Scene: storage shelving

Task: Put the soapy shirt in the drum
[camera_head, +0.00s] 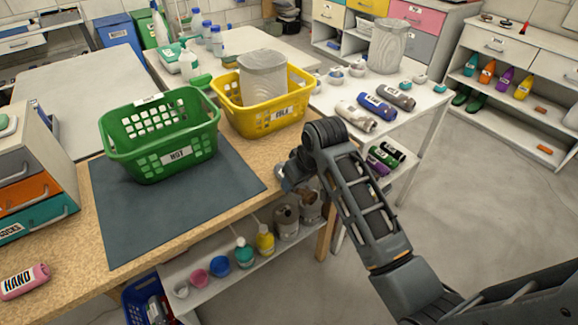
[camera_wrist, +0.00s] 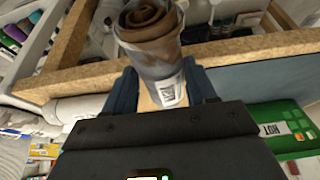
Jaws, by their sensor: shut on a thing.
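My gripper (camera_wrist: 163,86) is shut on a rolled brown and grey stained cloth (camera_wrist: 150,62) with a white label, standing between the two fingers in the wrist view. The label is too small to read, so I cannot tell whether this is the soapy shirt. In the head view my gripper (camera_head: 284,178) is beside the right edge of the cork-topped table, largely hidden by my arm, and the cloth in it cannot be made out. No drum is clearly identifiable; a ribbed translucent cylinder (camera_head: 388,46) stands on the white table.
A green basket labelled HOT (camera_head: 175,157) stands on the dark mat (camera_head: 130,225). A yellow basket (camera_head: 237,117) behind it holds another translucent cylinder (camera_head: 263,72). Rolled cloths, including a blue one (camera_head: 376,107), lie on the white table. Bottles and cups fill the shelf below (camera_head: 205,285).

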